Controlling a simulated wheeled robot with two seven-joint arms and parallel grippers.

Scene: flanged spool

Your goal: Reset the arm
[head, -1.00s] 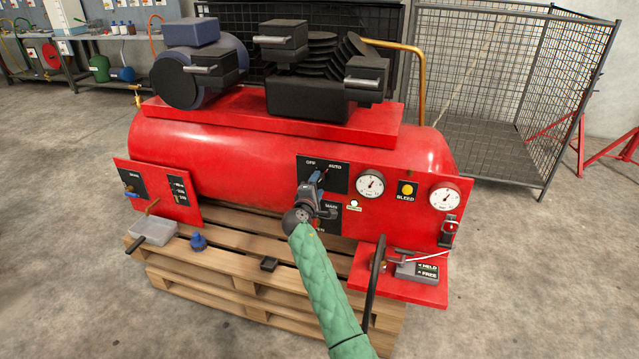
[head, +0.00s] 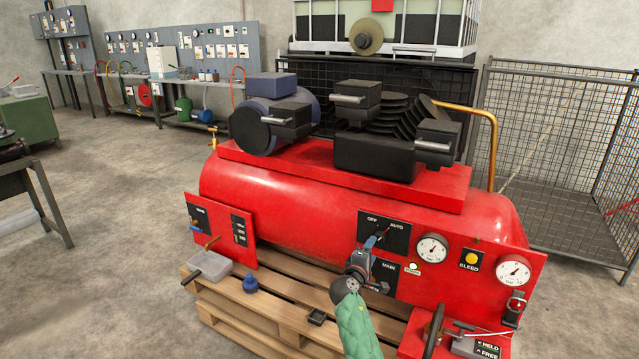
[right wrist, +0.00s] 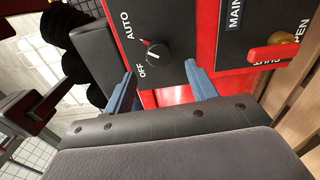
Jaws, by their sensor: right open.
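My right gripper (head: 374,240) is in front of the black OFF/AUTO switch panel (head: 398,236) of the red compressor (head: 320,208). Its arm, in a green quilted sleeve, comes up from the bottom of the head view. In the right wrist view its two blue fingers (right wrist: 160,86) stand apart with nothing between them. The round black selector knob (right wrist: 156,56) is just beyond the fingertips, and I see no contact with it. The MAIN panel with a red and yellow handle (right wrist: 275,55) is at the right there. My left gripper is not in view.
The compressor stands on a wooden pallet (head: 240,303) with a grey tray (head: 208,265) and a blue knob-like part (head: 250,284) on it. A black handwheel (head: 433,329) is at the lower right. A wire cage (head: 560,150) stands behind right. Floor at the left is open.

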